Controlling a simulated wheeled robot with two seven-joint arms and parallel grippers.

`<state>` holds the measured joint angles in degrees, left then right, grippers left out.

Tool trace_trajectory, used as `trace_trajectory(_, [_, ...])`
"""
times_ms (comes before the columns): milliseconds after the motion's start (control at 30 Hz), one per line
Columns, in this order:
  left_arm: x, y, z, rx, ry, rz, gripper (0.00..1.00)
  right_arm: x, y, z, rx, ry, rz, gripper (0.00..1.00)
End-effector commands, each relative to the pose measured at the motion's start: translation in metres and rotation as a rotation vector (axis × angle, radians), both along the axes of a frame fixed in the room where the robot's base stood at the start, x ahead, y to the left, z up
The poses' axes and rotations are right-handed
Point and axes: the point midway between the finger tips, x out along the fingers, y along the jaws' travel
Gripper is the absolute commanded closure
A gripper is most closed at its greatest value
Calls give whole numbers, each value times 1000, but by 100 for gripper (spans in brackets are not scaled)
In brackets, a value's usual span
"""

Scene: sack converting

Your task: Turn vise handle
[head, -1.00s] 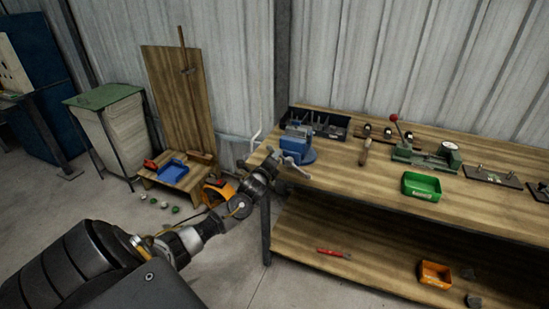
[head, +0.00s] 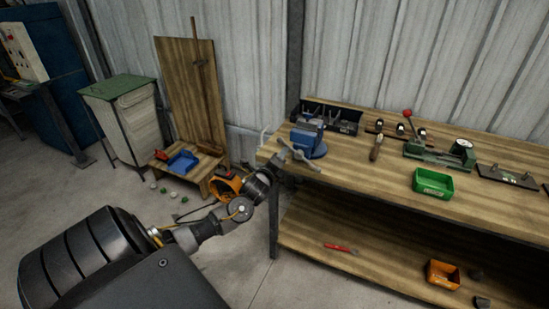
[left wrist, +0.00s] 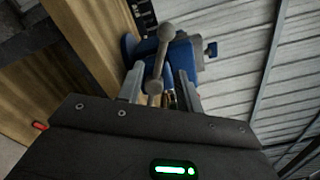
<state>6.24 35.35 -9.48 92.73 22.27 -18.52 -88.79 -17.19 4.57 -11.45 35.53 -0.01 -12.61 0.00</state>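The blue vise (head: 309,141) stands at the left front corner of the wooden bench. Its grey handle (head: 304,158), a bar with ball ends, slants across the front of the vise. My left gripper (head: 280,159) is at the bench corner, close in front of the handle. In the left wrist view my left gripper (left wrist: 160,78) has its two fingers apart, with the handle (left wrist: 161,58) showing in line with the gap. I cannot tell whether the fingers touch it. The vise (left wrist: 183,58) is partly hidden behind the handle and fingers. My right gripper is not in view.
The bench (head: 400,178) also holds a black organiser (head: 345,122), a green bin (head: 433,183) and a green press (head: 440,150). An orange bin (head: 443,275) and a red tool (head: 341,248) lie on the lower shelf. A small wooden stand (head: 205,165) is left of the bench.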

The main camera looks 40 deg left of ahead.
Motion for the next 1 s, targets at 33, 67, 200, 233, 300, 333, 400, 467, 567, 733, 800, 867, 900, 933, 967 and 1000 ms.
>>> trace_trajectory(33, [-11, -4, -3, 0, 1, -2, 65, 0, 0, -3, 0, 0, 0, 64])
trace_trajectory(67, [-17, -6, -2, -1, 1, -3, 65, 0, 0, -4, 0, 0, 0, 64])
trace_trajectory(200, [-40, -14, -2, 0, 3, -2, 65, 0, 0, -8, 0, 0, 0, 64])
trace_trajectory(233, [-44, -16, -2, -1, 2, -2, 65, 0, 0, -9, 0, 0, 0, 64])
trace_trajectory(300, [-52, -18, -2, -2, 1, -1, 65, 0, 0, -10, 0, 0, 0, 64])
trace_trajectory(333, [-54, -19, -2, -1, 1, -2, 65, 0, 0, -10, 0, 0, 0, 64])
trace_trajectory(400, [-59, -21, -1, 0, 0, -1, 65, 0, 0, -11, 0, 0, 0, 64])
trace_trajectory(467, [-61, -21, -1, 0, 1, 0, 65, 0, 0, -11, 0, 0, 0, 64])
trace_trajectory(567, [-62, -21, 0, 0, 1, 1, 65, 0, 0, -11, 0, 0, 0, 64])
trace_trajectory(733, [-62, -21, 0, 0, 1, 1, 65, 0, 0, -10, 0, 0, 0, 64])
trace_trajectory(800, [-62, -21, 0, 0, 1, 1, 65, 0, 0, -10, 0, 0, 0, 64])
trace_trajectory(867, [-62, -21, 0, 0, 1, 1, 65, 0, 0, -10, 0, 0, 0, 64])
trace_trajectory(900, [-62, -21, 0, 0, 1, 1, 65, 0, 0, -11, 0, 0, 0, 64])
trace_trajectory(933, [-62, -21, 0, 0, 1, 1, 65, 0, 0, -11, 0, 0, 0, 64])
trace_trajectory(967, [-62, -21, 0, 0, 1, 1, 65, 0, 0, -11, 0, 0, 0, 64])
trace_trajectory(1000, [-62, -21, 0, 0, 1, 1, 65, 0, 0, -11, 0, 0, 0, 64])
